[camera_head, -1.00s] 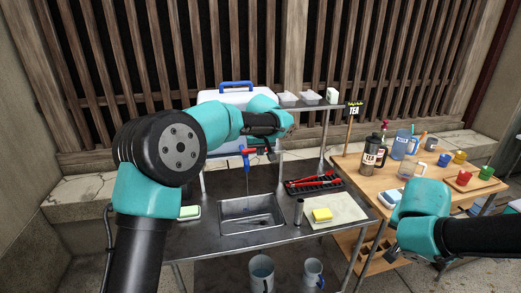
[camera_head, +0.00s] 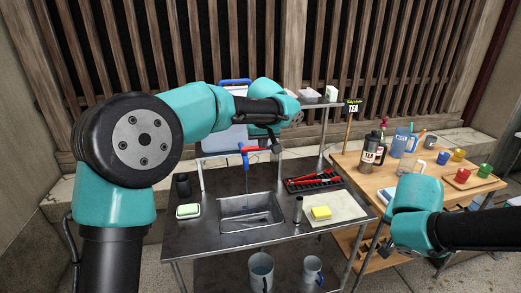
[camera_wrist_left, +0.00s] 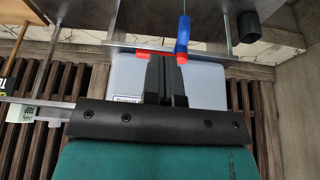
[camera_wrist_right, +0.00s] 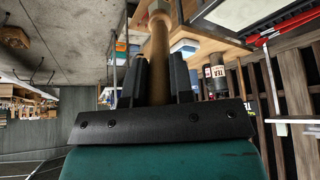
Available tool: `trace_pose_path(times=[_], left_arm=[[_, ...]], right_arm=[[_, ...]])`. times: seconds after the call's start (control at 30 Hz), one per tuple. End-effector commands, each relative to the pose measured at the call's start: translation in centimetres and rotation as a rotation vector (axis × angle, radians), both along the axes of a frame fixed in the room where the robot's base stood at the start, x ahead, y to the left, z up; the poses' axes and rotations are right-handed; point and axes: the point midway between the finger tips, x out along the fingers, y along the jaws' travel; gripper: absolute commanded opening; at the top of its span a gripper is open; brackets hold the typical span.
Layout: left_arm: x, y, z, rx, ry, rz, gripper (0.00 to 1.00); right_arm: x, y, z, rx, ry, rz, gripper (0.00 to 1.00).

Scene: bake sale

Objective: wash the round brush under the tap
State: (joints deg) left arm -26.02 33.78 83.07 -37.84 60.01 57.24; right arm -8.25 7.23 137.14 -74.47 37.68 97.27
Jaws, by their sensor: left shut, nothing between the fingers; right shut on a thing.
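The tap (camera_head: 245,158), blue with a red top, stands over the metal sink (camera_head: 222,214). A thin bluish line runs down from its spout into the sink; I cannot tell for certain that it is water. My left gripper (camera_head: 276,146) is shut and empty beside the red top. In the left wrist view its fingers (camera_wrist_left: 166,62) overlap the red part; I cannot tell whether they touch. My right gripper (camera_head: 374,246) is shut on a round wooden handle, apparently the round brush (camera_wrist_right: 157,48), right of the sink table. The bristles are not clearly visible.
A yellow sponge (camera_head: 321,212) lies on a pale board by a metal cylinder (camera_head: 298,210). A black rack with red tools (camera_head: 314,184) sits behind. A green-and-white block (camera_head: 188,211) and black cup (camera_head: 183,185) stand left. The wooden table (camera_head: 350,168) holds bottles and cups.

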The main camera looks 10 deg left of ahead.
Motion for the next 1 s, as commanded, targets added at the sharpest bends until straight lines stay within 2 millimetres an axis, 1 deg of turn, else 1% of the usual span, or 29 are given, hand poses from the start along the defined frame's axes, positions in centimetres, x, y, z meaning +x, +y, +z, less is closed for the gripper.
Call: trace_pose_path(times=[0.03,0.1,0.2,0.3,0.67,0.83,1.0], left_arm=[[-0.3,-0.1,1.0,-0.001,-0.004,0.0,0.0],[-0.7,-0.2,1.9,-0.001,-0.001,0.001,0.0],[-1.1,-0.4,3.0,-0.002,-0.002,0.0,0.0],[-1.4,-0.4,3.6,0.0,0.0,0.001,0.0],[-1.4,-0.4,3.7,-0.001,0.001,0.001,0.0],[-0.6,-0.9,3.7,0.0,0.0,0.012,0.0],[-0.6,-0.9,3.7,0.0,0.0,0.014,0.0]], right_arm=[[0.0,0.0,0.0,0.0,0.0,0.0,0.0],[0.0,0.0,0.0,0.0,0.0,0.0,0.0],[0.0,0.0,0.0,0.0,0.0,0.0,0.0],[0.0,0.0,0.0,0.0,0.0,0.0,0.0],[0.0,0.0,0.0,0.0,0.0,0.0,0.0],[0.0,0.0,0.0,0.0,0.0,0.0,0.0],[0.0,0.0,0.0,0.0,0.0,0.0,0.0]])
